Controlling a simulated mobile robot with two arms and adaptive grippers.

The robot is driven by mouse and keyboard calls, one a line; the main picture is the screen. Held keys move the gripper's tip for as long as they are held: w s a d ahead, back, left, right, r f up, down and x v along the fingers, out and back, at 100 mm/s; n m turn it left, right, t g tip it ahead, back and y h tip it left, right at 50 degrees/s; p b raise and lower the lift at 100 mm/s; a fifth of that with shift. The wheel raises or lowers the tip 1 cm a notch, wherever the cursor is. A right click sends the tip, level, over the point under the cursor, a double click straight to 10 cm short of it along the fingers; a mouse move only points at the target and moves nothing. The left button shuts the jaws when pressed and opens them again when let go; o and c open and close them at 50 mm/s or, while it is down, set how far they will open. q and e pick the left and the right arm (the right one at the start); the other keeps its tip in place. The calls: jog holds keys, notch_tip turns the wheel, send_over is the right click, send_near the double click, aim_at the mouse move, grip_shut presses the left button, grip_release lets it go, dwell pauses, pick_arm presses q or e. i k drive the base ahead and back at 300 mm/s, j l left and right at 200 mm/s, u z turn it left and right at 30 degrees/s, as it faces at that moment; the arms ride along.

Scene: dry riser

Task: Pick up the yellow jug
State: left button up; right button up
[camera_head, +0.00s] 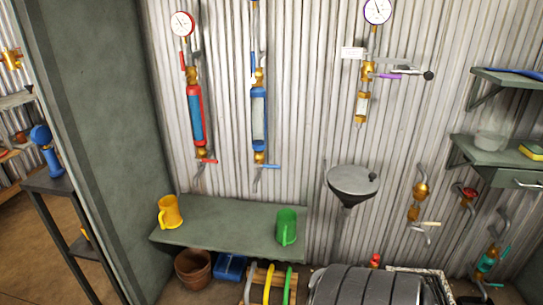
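The yellow jug (170,212) stands upright near the left end of a grey-green bench shelf (225,222) against the corrugated wall. Its handle points left. A green jug (287,227) stands on the same shelf, towards its right end. Neither of my grippers is in view, and nothing touches the yellow jug.
The shelf is clear between the jugs. A grey partition (105,110) rises left of it. Below are a terracotta pot (193,268) and a blue bin (230,267). A funnel-like basin (352,181) stands right. Pipes with red (195,115) and blue (259,118) cylinders hang above.

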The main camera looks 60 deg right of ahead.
aim_at(171, 213)
jog(key=z, duration=1.6)
